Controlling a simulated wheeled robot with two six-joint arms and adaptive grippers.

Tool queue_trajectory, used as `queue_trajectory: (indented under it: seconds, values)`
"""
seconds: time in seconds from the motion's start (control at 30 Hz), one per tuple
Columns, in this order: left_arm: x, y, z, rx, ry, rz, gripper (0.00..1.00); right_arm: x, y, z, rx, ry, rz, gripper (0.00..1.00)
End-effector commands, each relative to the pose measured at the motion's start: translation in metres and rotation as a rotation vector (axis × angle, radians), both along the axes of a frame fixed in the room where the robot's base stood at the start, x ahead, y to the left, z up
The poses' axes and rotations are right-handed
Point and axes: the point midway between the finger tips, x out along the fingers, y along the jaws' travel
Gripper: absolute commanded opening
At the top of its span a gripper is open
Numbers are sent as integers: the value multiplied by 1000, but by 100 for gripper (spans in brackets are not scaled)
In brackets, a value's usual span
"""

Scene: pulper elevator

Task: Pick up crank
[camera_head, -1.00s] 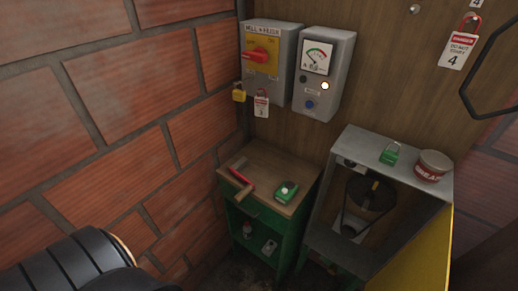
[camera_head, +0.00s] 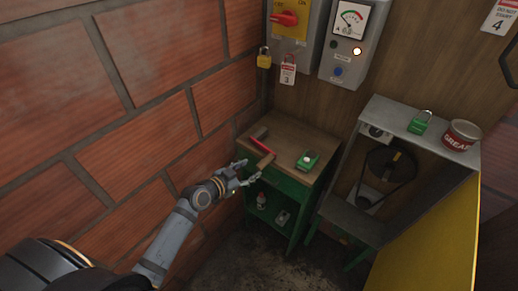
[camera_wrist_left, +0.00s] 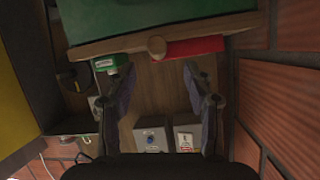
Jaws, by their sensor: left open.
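The crank is a red bar with a wooden handle (camera_head: 265,161), lying on the wooden top of a small green cabinet (camera_head: 290,132). Its handle end is near the front left edge of the top. My left gripper (camera_head: 246,174) is open and empty beside that edge, close to the handle. In the left wrist view the crank's red part (camera_wrist_left: 196,47) and round handle end (camera_wrist_left: 157,46) lie just beyond the spread fingertips of the left gripper (camera_wrist_left: 160,68). I cannot tell whether a finger touches the handle. My right gripper is not in view.
A green padlock-like device (camera_head: 308,160) lies right of the crank. A brick wall (camera_head: 150,110) runs close along the left. A grey machine frame with a grease tin (camera_head: 461,135) and green padlock (camera_head: 420,122) stands right. Control boxes (camera_head: 347,45) hang above.

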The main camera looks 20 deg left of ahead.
Motion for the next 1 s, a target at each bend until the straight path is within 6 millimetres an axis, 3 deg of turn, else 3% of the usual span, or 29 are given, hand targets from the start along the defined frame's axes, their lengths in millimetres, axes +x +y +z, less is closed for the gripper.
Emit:
queue_trajectory:
  seconds: [0.1, 0.33, 0.6, 0.87, 1.0]
  values:
    - [15, -6, -6, -2, 2, 2, 52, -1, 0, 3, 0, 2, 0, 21]
    - [23, -10, -9, -1, 2, 2, 52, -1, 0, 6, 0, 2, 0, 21]
    - [58, -28, -24, 0, 2, 1, 52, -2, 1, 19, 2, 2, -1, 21]
    - [62, -29, -28, 2, 2, 1, 52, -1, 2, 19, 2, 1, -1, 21]
    - [62, -29, -28, 2, 2, 1, 37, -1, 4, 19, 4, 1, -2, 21]
